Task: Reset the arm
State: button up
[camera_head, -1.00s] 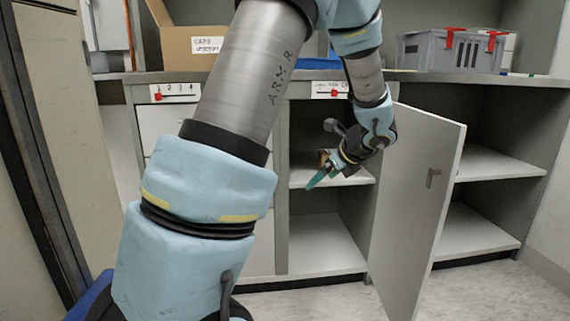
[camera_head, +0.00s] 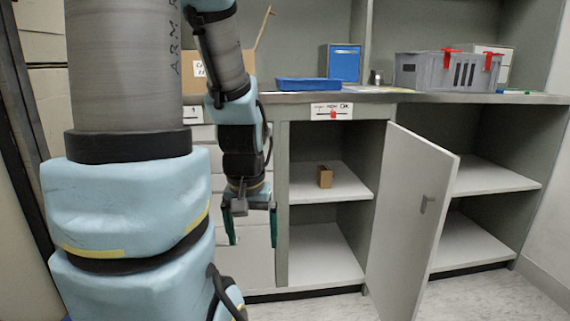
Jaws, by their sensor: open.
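My arm fills the left of the head view. My gripper (camera_head: 252,226) hangs pointing down in front of the drawer fronts, left of the open cupboard. Its two green fingers are spread apart with nothing between them. A small brown box (camera_head: 325,177) stands upright on the upper shelf (camera_head: 345,190) of the open cupboard, to the right of my gripper and apart from it.
The white cupboard door (camera_head: 412,220) stands open toward me, right of the cupboard. The counter (camera_head: 450,98) holds a blue tray (camera_head: 308,84), a blue box (camera_head: 344,63), a grey crate (camera_head: 448,72) with red clips and a cardboard box (camera_head: 236,78). Open shelves lie at right.

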notch_tip(320, 180, up, 33)
jog(key=p, duration=3.1)
jog(key=shift+c, duration=0.3)
